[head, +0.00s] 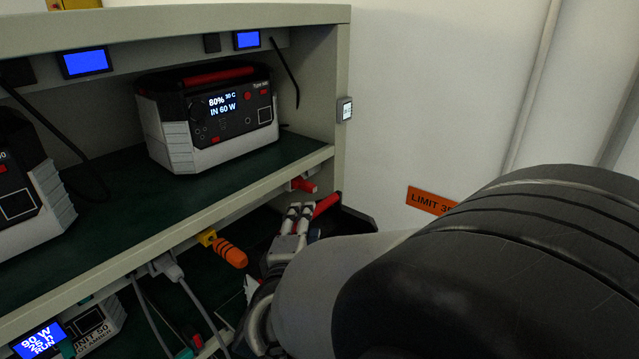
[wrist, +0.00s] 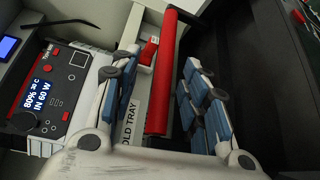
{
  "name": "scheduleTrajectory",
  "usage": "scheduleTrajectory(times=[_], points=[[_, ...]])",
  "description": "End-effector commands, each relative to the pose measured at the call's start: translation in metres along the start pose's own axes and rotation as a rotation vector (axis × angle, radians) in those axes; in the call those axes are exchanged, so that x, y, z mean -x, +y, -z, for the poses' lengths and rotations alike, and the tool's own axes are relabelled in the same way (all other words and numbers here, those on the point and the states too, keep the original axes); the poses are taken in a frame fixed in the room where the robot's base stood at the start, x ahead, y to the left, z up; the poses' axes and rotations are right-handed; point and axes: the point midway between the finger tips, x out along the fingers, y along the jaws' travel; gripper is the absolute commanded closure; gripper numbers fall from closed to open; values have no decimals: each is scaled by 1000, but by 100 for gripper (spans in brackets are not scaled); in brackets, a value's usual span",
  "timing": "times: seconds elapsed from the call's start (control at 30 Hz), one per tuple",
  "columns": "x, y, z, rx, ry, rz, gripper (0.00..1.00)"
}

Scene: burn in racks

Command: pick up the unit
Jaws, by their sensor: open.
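A white-and-black unit (head: 207,115) with a red top handle stands upright on the upper shelf in the head view. Its screen reads 80%, 30 C, IN 60 W. It also shows turned sideways at the left of the wrist view (wrist: 62,90). My gripper (head: 298,212) is below and right of it, under the shelf edge. In the wrist view my gripper (wrist: 162,78) is open, its blue-padded fingers on either side of a red bar (wrist: 160,75). Contact cannot be told. What the bar belongs to is partly hidden. The red bar also shows in the head view (head: 327,204).
A second unit (head: 25,190) is cut off at the left of the upper shelf (head: 110,195). A lower unit (head: 95,325) shows a RUN screen. Cables and an orange-handled plug (head: 230,252) hang below the shelf. A label (wrist: 129,118) reading "OLD TRAY" is partly covered.

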Motion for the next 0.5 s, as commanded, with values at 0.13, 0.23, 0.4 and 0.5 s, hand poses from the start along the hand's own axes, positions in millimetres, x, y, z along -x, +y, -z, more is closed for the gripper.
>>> scheduleTrajectory(times=[0.13,0.23,0.4,0.5], points=[[-22,-5,-3,2,-4,2,59],[-36,-6,-4,0,-2,1,59],[-48,-5,-3,1,0,0,59],[-49,-5,-3,1,0,1,59]])
